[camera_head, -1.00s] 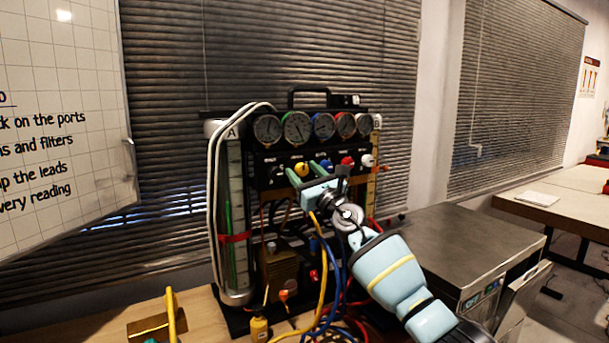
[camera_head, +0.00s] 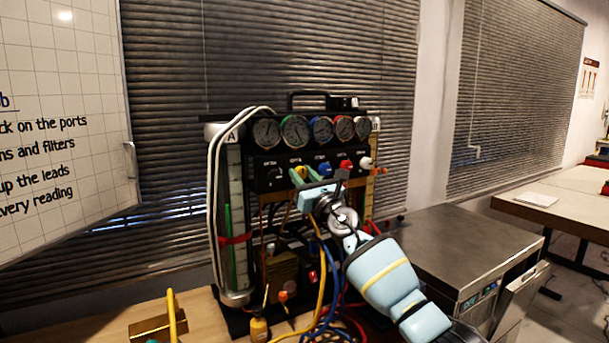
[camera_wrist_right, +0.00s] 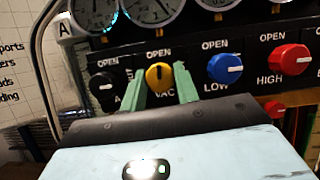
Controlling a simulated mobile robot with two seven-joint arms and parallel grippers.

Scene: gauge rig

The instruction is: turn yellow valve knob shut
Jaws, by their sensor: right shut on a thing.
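The yellow valve knob (camera_head: 300,172) is on the dark panel of the gauge rig, below the dials. It also shows in the right wrist view (camera_wrist_right: 159,74), under an OPEN label, with its dark mark about upright. My right gripper (camera_head: 306,176) is at the knob, its green fingers (camera_wrist_right: 160,88) on either side of it. It is shut on the knob. My left gripper is in neither view.
A black knob (camera_wrist_right: 102,88) is left of the yellow one; a blue knob (camera_wrist_right: 225,68) and a red knob (camera_wrist_right: 290,60) are to its right. Gauges (camera_head: 295,130) sit above. Hoses (camera_head: 322,285) hang below my right arm. A grey cabinet (camera_head: 450,245) stands right.

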